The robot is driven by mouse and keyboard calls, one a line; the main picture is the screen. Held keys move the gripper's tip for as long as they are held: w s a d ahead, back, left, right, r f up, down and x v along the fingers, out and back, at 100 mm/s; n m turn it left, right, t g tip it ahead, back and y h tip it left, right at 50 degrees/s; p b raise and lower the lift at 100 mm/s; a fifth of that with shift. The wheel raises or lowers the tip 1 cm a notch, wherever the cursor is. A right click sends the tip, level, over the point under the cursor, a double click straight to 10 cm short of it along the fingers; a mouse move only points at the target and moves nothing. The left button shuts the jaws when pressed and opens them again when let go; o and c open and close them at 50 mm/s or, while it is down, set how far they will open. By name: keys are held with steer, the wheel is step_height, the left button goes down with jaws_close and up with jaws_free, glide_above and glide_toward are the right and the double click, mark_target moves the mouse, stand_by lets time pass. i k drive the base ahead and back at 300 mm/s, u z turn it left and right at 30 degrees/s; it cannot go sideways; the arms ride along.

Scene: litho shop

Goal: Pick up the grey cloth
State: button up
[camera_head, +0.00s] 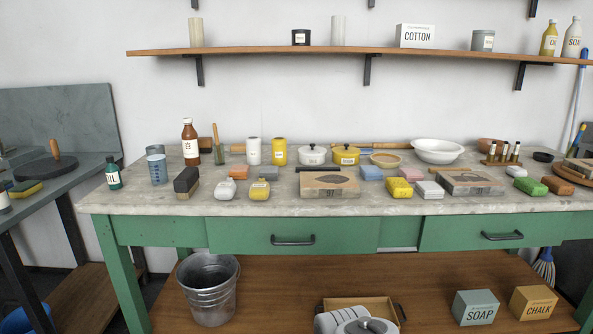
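A small folded grey piece, which looks like the grey cloth (269,173), lies on the worktop of the green bench (150,205), left of centre. An orange folded piece (238,172) lies just to its left. A yellow item with a pale label (260,190) sits in front of it and may hide part of its near side. A small grey-blue piece (261,183) shows between them, too small to make out. My gripper is not in view.
White (254,151) and yellow (279,151) canisters stand behind the cloth. A white item (225,187) lies front left, and a printed stone block (330,185) lies to the right. Blue (371,173) and pink (411,174) folded pieces lie farther right. The bench's front edge strip is mostly clear.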

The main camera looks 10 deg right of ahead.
mark_target(269, 173)
steer(key=u, duration=0.05)
steer(key=i, duration=0.7)
steer(key=u, duration=0.9)
steer(key=i, duration=0.9)
steer(key=u, duration=0.7)
